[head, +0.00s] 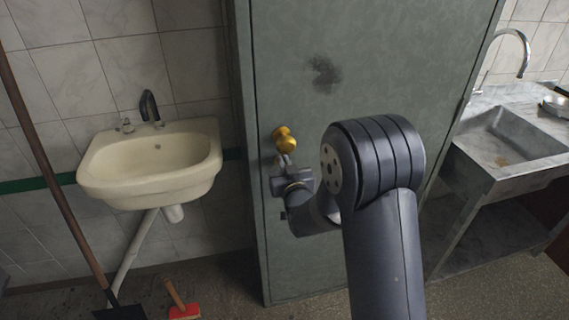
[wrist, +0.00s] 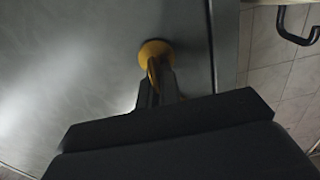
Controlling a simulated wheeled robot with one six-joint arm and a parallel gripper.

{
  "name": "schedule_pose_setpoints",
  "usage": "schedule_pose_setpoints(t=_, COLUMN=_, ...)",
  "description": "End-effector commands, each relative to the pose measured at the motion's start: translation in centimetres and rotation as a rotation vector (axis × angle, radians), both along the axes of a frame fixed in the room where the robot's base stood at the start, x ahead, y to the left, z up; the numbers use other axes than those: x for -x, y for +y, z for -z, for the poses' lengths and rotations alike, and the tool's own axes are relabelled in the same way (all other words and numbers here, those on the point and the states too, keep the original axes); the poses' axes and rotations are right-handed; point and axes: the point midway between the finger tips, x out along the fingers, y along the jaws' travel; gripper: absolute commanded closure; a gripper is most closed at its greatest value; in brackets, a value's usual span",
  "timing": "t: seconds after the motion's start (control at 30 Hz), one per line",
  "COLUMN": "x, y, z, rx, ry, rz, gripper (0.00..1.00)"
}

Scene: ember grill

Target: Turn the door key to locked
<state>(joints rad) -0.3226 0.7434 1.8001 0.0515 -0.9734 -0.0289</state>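The grey-green door (head: 400,60) stands shut in the middle of the head view. A brass knob (head: 286,139) is on its left side, and a round brass piece (wrist: 155,50) shows in the wrist view. Just below this, a thin yellow part, seemingly the door key (wrist: 153,71), shows between my fingertips. My gripper (head: 286,162) is just below the knob, close to the door. In the wrist view its fingers (wrist: 158,83) are close together around the yellow part. The fingers hide most of the key, and I cannot tell its turn angle.
A cream washbasin (head: 150,165) hangs on the tiled wall left of the door. A long wooden handle (head: 60,180) leans there, and a red brush (head: 184,312) is on the floor. A stone sink (head: 510,150) stands to the right.

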Motion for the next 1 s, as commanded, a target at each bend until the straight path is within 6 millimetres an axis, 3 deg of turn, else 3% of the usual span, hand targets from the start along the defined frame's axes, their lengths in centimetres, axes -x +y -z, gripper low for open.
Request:
schedule_pose_setpoints(t=0.47, x=-0.02, y=-0.07, z=0.31, rx=-0.045, ry=0.011, rz=0.000, gripper=1.00)
schedule_pose_setpoints(t=1.0, x=-0.18, y=-0.62, z=0.89, rx=-0.452, ry=0.125, rz=-0.001, gripper=1.00)
